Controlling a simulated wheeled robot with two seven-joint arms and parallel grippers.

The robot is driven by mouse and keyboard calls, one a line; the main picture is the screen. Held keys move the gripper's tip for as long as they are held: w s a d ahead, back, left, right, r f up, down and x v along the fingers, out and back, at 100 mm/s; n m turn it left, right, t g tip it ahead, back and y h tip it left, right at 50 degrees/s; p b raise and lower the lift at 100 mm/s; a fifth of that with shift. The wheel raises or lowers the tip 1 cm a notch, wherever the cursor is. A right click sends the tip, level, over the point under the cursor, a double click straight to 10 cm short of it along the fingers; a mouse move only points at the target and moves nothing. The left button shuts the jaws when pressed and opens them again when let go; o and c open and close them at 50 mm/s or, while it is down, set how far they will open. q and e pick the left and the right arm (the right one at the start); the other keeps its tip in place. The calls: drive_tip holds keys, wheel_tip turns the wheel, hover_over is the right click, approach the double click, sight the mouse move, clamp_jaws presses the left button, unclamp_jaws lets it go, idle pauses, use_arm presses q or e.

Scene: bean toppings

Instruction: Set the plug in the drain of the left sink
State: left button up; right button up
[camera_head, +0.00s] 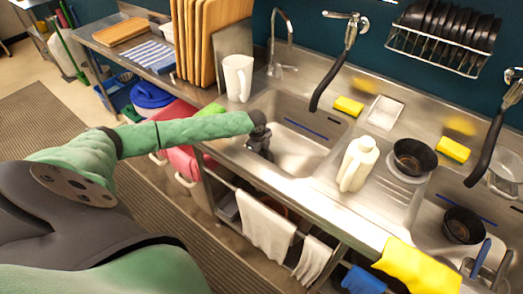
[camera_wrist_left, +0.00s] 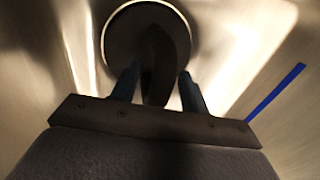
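The left sink (camera_head: 300,152) is a steel basin at the middle of the head view. My left gripper (camera_head: 262,153) points down into its left part and hides what is under it there. In the left wrist view, the dark round plug (camera_wrist_left: 124,42), with a raised fin-like handle, appears within a bright metal ring, the drain rim (camera_wrist_left: 106,22). The gripper's two fingers (camera_wrist_left: 158,82) stand apart on either side of the handle, with gaps visible. Exact seating depth cannot be told. My right gripper is not in view.
A black-hosed faucet (camera_head: 332,78) hangs over the basin's right back. A white mug (camera_head: 238,77) and cutting boards (camera_head: 196,40) stand left behind. A cream jug (camera_head: 358,165) and black bowl (camera_head: 412,157) stand right. A white towel (camera_head: 265,226) hangs below the front edge.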

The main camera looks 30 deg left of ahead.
use_arm(q)
drive_tip(key=shift+s+r, duration=0.1)
drive_tip(key=shift+r, duration=0.25)
drive_tip(key=r+b, duration=0.1)
drive_tip(key=r, duration=0.1)
drive_tip(key=s+r+b, duration=0.1)
drive_tip(key=r, duration=0.2)
drive_tip(key=shift+a+r, duration=0.1)
drive_tip(key=shift+r, duration=0.1)
drive_tip(key=shift+s+r+b, duration=0.2)
drive_tip(key=shift+r+b, duration=0.1)
drive_tip(key=shift+r, duration=0.45)
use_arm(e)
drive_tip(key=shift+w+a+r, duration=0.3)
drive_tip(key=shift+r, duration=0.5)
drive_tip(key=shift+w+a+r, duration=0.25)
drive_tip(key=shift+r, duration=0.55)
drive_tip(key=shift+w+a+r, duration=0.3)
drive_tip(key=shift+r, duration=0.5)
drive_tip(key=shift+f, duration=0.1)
